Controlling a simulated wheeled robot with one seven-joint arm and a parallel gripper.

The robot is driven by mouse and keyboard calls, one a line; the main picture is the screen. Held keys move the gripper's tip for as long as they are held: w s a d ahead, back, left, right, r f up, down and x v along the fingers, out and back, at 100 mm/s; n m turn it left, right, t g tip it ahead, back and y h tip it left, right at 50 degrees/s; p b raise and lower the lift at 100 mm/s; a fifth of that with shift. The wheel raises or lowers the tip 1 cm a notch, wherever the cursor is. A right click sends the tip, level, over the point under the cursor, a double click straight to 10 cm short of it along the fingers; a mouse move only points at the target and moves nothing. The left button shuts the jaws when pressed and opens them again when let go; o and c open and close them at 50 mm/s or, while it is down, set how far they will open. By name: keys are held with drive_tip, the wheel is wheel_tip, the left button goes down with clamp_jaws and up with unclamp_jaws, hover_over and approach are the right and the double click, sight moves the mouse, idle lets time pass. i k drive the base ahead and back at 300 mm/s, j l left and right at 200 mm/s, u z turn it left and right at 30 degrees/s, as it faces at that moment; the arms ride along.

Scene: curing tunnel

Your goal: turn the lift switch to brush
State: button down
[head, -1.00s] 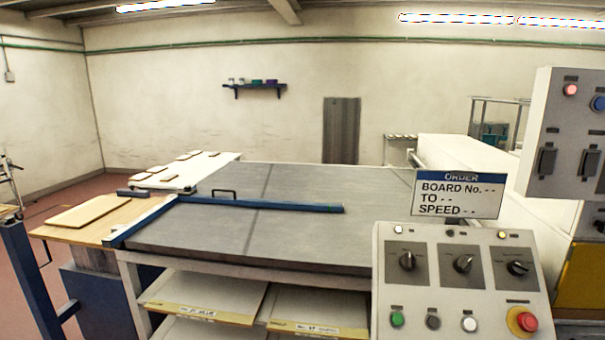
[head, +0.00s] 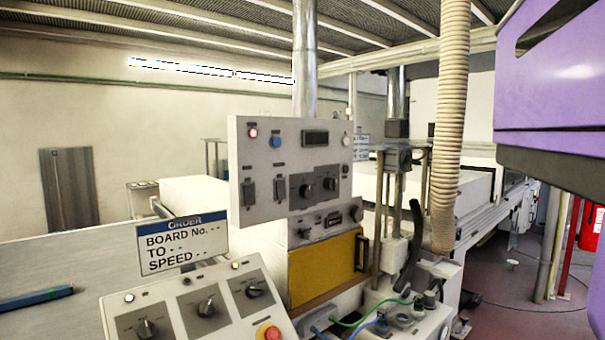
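Rotary switches that could include the lift switch show in the head view. The slanted grey console has three black knobs: a left knob (head: 146,327), a middle knob (head: 206,306) and a right knob (head: 254,288). The upright grey panel (head: 290,160) behind it carries two more knobs, one on the left (head: 304,190) and one on the right (head: 330,184). Their labels are too small to read, so I cannot tell which is the lift switch or where it points. My gripper is not in view.
An order sign (head: 182,240) stands behind the console. A red emergency button (head: 268,333) sits at its right. A yellow box (head: 322,270), a ribbed hose (head: 447,130) and cables (head: 362,318) are to the right. Red floor (head: 510,265) shows at far right.

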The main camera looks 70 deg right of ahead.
sight(329, 183)
drive_tip(key=z, duration=1.25)
